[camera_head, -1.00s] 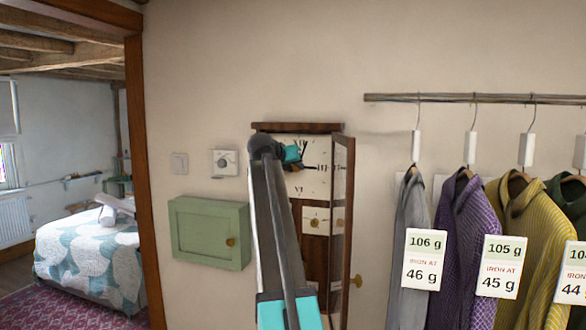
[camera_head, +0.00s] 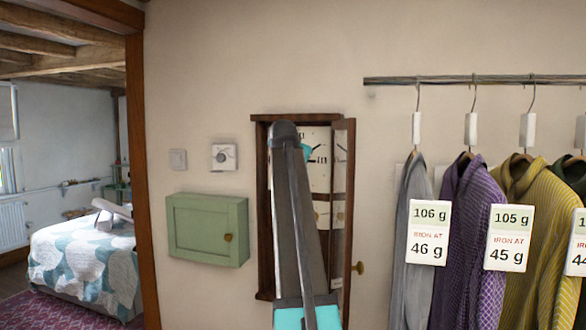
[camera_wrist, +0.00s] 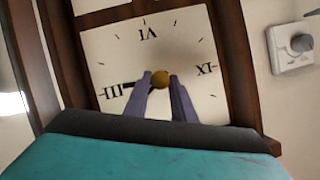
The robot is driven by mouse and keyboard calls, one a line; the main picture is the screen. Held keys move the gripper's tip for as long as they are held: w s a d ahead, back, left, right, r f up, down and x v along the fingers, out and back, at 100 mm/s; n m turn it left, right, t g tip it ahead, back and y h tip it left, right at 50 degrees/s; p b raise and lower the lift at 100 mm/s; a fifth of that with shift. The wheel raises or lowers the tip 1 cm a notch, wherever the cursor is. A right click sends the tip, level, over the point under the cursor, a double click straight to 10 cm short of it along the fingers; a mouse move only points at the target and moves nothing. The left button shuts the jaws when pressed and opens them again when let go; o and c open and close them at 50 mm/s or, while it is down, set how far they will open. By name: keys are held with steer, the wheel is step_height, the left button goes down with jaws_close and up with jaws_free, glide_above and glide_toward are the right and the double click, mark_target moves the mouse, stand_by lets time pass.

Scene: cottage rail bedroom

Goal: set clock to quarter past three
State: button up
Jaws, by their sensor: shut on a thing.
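The clock is a tall dark wooden case (camera_head: 265,215) on the wall, with its narrow glazed door (camera_head: 347,220) swung open to the right. Its cream dial (camera_head: 320,178) is partly hidden by my arm in the head view. In the wrist view the dial (camera_wrist: 110,45) appears upside down, with VI at the top and III at the left. My gripper (camera_wrist: 160,80) is shut on the round brass knob (camera_wrist: 160,78) at the dial's centre. One dark hand (camera_wrist: 129,85) points toward III. Any other hand is hidden or unclear.
A green wall cabinet (camera_head: 205,230) and a white dial control (camera_head: 223,157) are left of the clock. Tagged garments, including a purple one (camera_head: 465,210), hang from a rail (camera_head: 450,81) at the right. A doorway at the left shows a bed (camera_head: 85,255).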

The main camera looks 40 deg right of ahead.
steer(key=shift+s+d+m+t+b, duration=0.2)
steer(key=shift+m+t+b, duration=0.55)
steer(key=shift+m+b, duration=0.45)
steer(key=shift+s+d+m+t+b, duration=0.15)
steer(key=shift+m+t+b, duration=0.7)
steer(key=shift+m, duration=0.45)
steer(key=o, duration=1.1)
steer(key=shift+d+f, duration=0.1)
steer(key=shift+c, duration=0.2)
steer(key=shift+a, duration=0.25)
